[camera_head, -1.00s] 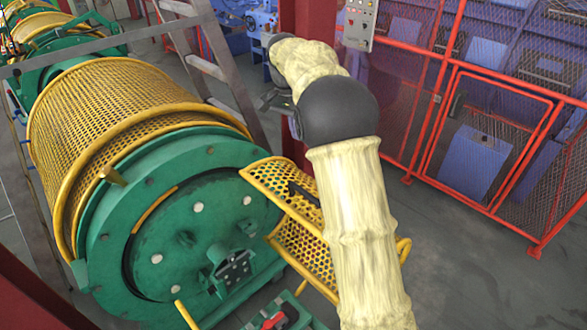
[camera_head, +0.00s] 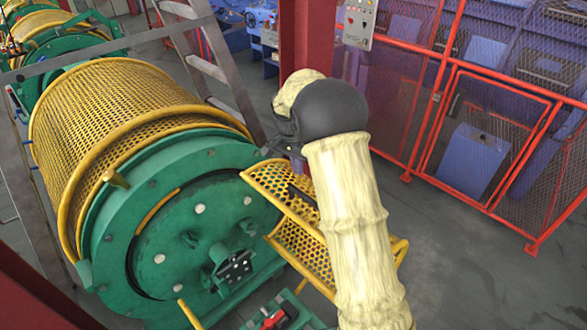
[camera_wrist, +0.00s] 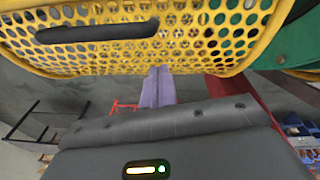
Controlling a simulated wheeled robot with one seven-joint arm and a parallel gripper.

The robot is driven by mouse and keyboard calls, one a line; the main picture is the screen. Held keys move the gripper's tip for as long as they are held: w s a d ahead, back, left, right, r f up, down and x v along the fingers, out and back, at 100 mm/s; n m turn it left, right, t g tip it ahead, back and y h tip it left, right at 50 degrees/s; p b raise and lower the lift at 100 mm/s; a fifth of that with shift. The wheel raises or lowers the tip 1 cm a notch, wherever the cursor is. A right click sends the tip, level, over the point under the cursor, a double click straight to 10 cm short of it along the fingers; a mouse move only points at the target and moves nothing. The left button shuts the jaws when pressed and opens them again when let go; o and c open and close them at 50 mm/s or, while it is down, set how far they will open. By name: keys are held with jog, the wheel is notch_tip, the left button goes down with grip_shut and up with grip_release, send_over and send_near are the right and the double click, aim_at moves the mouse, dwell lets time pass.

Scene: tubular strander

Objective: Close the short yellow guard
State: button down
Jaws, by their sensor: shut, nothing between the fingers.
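The short yellow guard (camera_head: 268,184) is a perforated yellow panel in a tube frame. It stands out to the right of the green drum's end face, partly hidden behind my arm. Its black handle (camera_head: 300,196) shows beside my forearm. In the wrist view the guard (camera_wrist: 190,52) fills the top, with the black handle (camera_wrist: 97,31) at upper left.
The green drum end (camera_head: 190,235) and a long yellow mesh cover (camera_head: 130,110) are at left. A grey ladder-like frame (camera_head: 215,70) and a red post (camera_head: 308,35) stand behind my arm. A red mesh fence (camera_head: 480,140) is at right, with open floor before it.

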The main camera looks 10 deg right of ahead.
jog(key=shift+s+a+f+p, duration=0.25)
jog(key=shift+s+a+p, duration=0.1)
jog(key=shift+s+a, duration=0.55)
jog(key=shift+d+f, duration=0.1)
jog(key=shift+f, duration=0.1)
